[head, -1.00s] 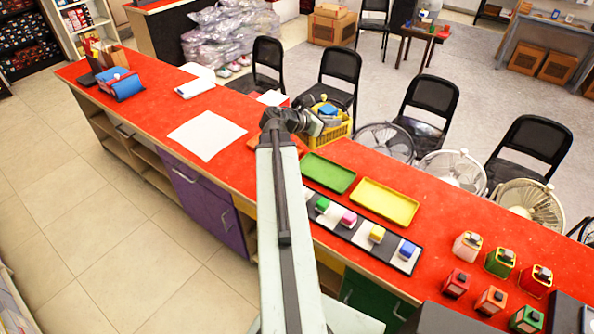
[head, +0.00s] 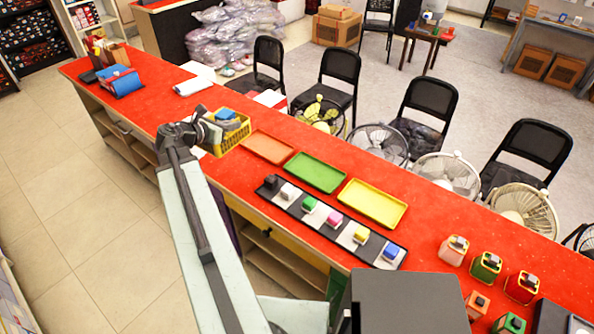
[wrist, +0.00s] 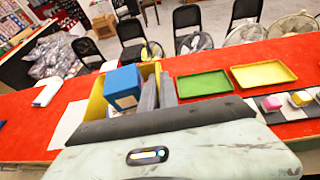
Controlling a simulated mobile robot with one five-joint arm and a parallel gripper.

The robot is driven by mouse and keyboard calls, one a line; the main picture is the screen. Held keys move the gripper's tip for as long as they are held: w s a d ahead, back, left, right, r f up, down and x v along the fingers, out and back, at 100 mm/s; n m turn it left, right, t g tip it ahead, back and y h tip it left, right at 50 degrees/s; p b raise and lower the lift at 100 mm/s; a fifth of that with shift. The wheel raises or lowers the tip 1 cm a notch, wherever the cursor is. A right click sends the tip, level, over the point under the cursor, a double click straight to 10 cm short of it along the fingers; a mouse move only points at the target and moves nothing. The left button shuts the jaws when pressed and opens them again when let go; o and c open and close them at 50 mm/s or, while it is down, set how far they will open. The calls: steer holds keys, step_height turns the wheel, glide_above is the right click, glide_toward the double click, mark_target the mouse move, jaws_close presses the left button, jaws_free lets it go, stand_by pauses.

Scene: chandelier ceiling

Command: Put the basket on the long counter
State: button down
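The yellow basket (head: 240,134) hangs at the end of my arm in the head view, with a blue box and other items in it. In the wrist view, the yellow basket (wrist: 97,104) is just beyond my gripper's body. My gripper (head: 214,127) appears shut on the basket's near side; its fingertips are hidden. The long counter (head: 428,226) has a red top and runs from upper left to lower right. The basket shows over the counter top, left of the orange tray; I cannot tell whether it touches.
Orange (head: 268,146), green (head: 316,173) and yellow (head: 372,204) trays lie on the counter. A black-and-white strip (head: 318,222) with small coloured blocks lies before them. Several coloured containers stand at right. Chairs and fans stand behind. The far-left counter has clear red stretches.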

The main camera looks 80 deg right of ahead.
steer(key=w+d+f+b, duration=0.4)
steer(key=d+f+b, duration=0.7)
steer(key=f+b, duration=0.6)
steer(key=shift+m+g, duration=0.3)
steer(key=shift+g, duration=0.1)
step_height(320, 180, down, 10)
steer(key=b, duration=1)
steer(key=shift+w+d, duration=0.15)
steer(key=shift+r+p, duration=0.25)
steer(key=shift+p, duration=0.05)
steer(key=shift+f, duration=0.15)
steer(key=c, duration=1.6)
jaws_free()
